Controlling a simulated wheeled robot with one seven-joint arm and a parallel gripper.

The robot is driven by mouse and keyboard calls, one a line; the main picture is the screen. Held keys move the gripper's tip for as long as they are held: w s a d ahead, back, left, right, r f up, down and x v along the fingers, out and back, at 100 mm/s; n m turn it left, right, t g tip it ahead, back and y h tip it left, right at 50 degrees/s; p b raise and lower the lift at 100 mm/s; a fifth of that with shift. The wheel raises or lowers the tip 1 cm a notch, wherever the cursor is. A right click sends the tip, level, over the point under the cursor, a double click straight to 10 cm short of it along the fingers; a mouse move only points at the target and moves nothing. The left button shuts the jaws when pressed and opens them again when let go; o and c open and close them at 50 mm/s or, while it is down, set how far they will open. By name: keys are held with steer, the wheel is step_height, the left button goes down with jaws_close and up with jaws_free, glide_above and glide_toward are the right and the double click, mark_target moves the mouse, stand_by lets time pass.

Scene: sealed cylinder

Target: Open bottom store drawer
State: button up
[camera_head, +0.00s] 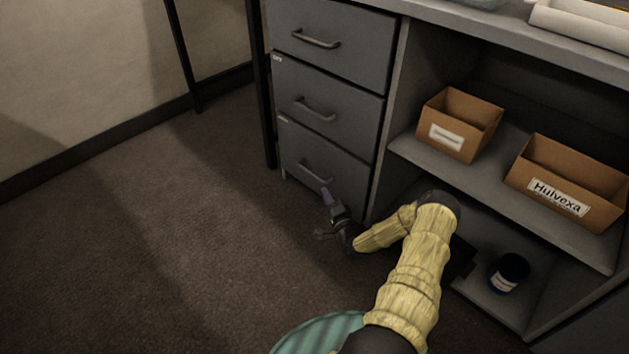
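The bottom store drawer (345,180) is the lowest of three stacked grey drawers and looks closed, with its front in line with those above. Its bar handle (312,173) is on the upper part of the front. My gripper (322,214) is low in front of this drawer, just below the handle. Its fingers are spread, one with a purplish tip pointing up toward the drawer front and a dark one out to the left. I see nothing between them. Whether the upper finger touches the drawer cannot be told.
The middle drawer (318,108) and top drawer (335,40) are closed. At right, an open shelf (480,178) holds two cardboard bins, one (560,185) labelled "Hulvexa". A dark jar (510,270) stands below. A black post (262,90) is left of the drawers. The carpet at left is clear.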

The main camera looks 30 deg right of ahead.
mark_target(315, 176)
steer(key=w+b, duration=0.1)
steer(key=w, duration=0.2)
steer(key=w+b, duration=0.2)
steer(key=w, duration=0.1)
steer(key=w+b, duration=0.1)
steer(key=w, duration=0.2)
steer(key=shift+w+d+r+b, duration=0.2)
steer(key=shift+w+r+b, duration=0.05)
steer(key=shift+w+b, duration=0.15)
steer(key=shift+w+r, duration=0.15)
steer(key=shift+w, duration=0.25)
jaws_close()
